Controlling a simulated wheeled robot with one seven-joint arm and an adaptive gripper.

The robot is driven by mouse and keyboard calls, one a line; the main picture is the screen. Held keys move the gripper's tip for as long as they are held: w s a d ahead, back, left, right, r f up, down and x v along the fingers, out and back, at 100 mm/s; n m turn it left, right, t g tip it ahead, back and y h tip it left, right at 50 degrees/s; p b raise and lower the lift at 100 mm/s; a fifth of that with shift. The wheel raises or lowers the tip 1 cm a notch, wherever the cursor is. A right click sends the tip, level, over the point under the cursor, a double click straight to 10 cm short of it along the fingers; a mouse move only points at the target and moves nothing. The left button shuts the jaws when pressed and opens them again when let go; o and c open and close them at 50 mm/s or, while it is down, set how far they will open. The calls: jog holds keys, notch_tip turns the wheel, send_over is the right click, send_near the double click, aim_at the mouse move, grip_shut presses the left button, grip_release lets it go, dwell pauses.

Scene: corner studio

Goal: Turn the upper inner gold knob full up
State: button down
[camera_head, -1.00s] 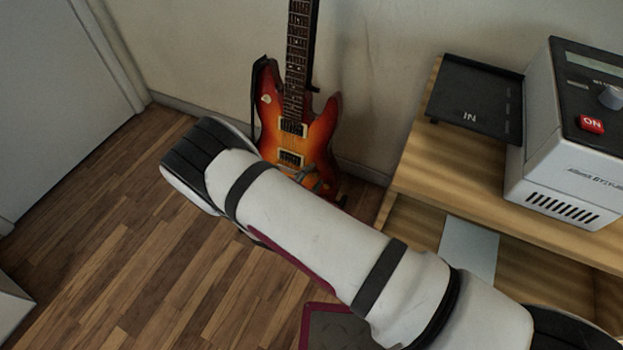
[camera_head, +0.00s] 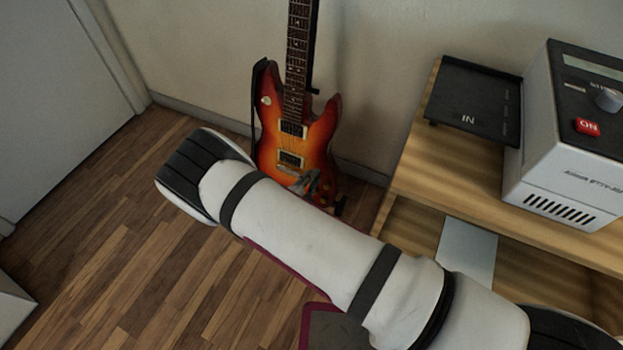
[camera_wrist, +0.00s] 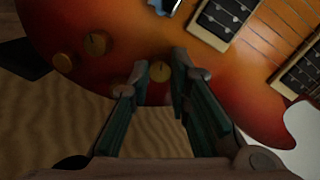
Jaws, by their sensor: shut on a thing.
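The sunburst electric guitar (camera_head: 320,140) stands upright against the wall in the head view. Its red-orange body (camera_wrist: 255,105) fills much of the wrist view. A gold knob (camera_wrist: 160,71) sits between the fingertips of my gripper (camera_wrist: 159,68), which is shut on it. Its pointer mark is too small to read. Two other gold knobs, one (camera_wrist: 96,43) and another (camera_wrist: 63,62) farther left, are clear of the fingers. The left finger may cover more of the body there. In the head view my gripper (camera_head: 306,183) is small and partly behind my arm, at the guitar's lower body.
A wooden shelf unit (camera_head: 425,160) stands right of the guitar, with a black tray (camera_head: 470,95) and a white device (camera_head: 560,165) with a red ON button. Pickups (camera_wrist: 222,18) lie right of the knobs. Open wooden floor (camera_head: 110,240) lies to the left.

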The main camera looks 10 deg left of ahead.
jog(key=n+p, duration=0.5)
jog(key=n, duration=0.6)
jog(key=n+h+p, duration=0.1)
jog(key=n+p, duration=0.5)
jog(key=n, duration=0.6)
jog(key=shift+f+h, duration=0.2)
jog(key=shift+h, duration=0.1)
dwell(2.1)
dwell(0.5)
jog(key=c, duration=1.5)
grip_release()
jog(key=shift+a, duration=0.1)
jog(key=shift+o, duration=0.2)
